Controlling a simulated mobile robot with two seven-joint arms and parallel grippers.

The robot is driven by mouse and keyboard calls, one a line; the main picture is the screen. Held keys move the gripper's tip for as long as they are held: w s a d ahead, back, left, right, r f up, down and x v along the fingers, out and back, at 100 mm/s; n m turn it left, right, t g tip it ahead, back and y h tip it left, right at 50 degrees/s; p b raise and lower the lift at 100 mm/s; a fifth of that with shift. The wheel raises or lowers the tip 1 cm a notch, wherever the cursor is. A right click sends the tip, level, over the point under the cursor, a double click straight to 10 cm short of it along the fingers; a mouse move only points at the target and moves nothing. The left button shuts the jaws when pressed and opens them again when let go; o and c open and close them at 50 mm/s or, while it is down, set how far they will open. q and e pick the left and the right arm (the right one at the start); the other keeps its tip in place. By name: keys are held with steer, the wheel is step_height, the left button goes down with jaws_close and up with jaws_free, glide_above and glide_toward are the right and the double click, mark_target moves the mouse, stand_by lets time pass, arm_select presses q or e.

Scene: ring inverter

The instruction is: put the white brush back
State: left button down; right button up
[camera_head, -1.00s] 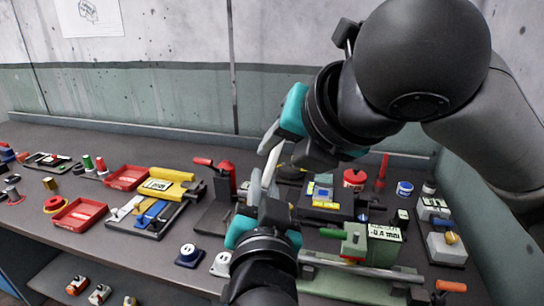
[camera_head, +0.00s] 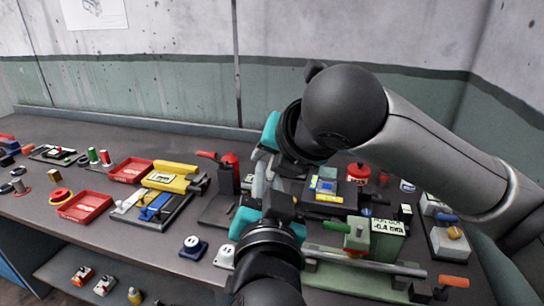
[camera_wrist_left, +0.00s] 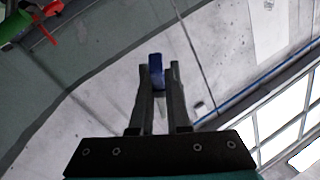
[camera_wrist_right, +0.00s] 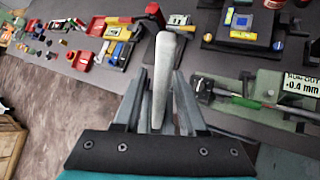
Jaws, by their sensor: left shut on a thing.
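A long pale white-grey piece with a rounded end, which looks like the white brush (camera_wrist_right: 168,60), lies between the fingers of my right gripper (camera_wrist_right: 160,85) in the right wrist view. It sticks out past the fingertips, clear above the bench. In the head view, my right gripper (camera_head: 262,168) points down and left over the bench. My left gripper (camera_head: 262,198) is just below it, pointing towards the back. In the left wrist view, my left gripper (camera_wrist_left: 157,80) is shut on a small blue-ended thing (camera_wrist_left: 156,66). The rest of that thing is hidden.
A black stand with a red clamp (camera_head: 228,170) is close behind the grippers. A green gauge fixture (camera_head: 375,240) stands to the right.

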jaws_close()
steer(key=shift+o, duration=1)
jaws_free()
